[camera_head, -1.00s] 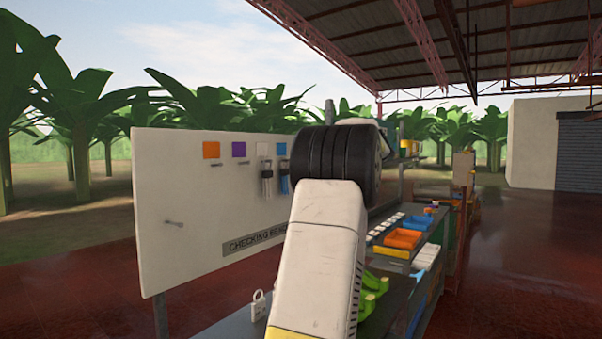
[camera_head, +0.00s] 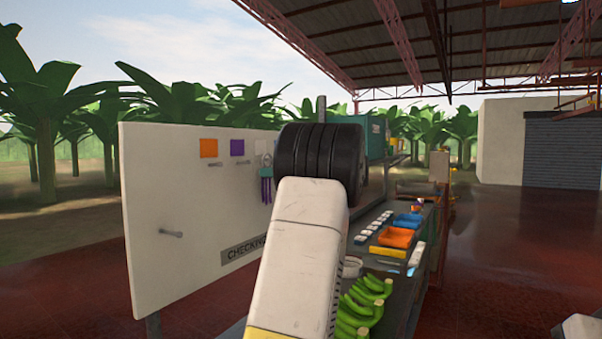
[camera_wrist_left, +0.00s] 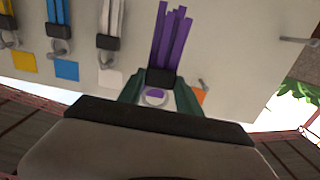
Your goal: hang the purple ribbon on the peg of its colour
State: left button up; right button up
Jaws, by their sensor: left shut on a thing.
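The purple ribbon (camera_head: 266,188) hangs from the greenish fingertips of my left gripper (camera_head: 267,160), in front of the board near the white square. The wrist view shows the ribbon's strands (camera_wrist_left: 173,38) and its dark band, with my left gripper (camera_wrist_left: 158,94) shut on its top end. The purple square (camera_head: 237,147) is on the board, with a bare peg (camera_head: 238,162) below it. In the head view the ribbon is to the right of this peg and looks apart from the board. My forearm hides the board's right part.
The white board (camera_head: 150,180) also has an orange square (camera_head: 208,147) and a lone lower peg (camera_head: 171,233). Ribbons hang by the yellow square (camera_wrist_left: 22,62), blue square (camera_wrist_left: 66,70) and white square (camera_wrist_left: 110,78). Green bananas (camera_head: 362,305) and an orange tray (camera_head: 396,238) are on the bench at right.

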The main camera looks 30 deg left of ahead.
pick_arm(q)
jog(key=shift+w+a+f, duration=0.15)
jog(key=shift+a+f, duration=0.15)
jog(key=shift+a, duration=1.25)
jog(key=shift+w+a+f, duration=0.1)
jog(key=shift+a+f, duration=0.15)
jog(key=shift+a, duration=1.35)
jog(key=shift+w+a+f, duration=0.15)
jog(key=shift+a+f, duration=0.15)
jog(key=shift+a, duration=1.25)
jog(key=o, duration=1.4)
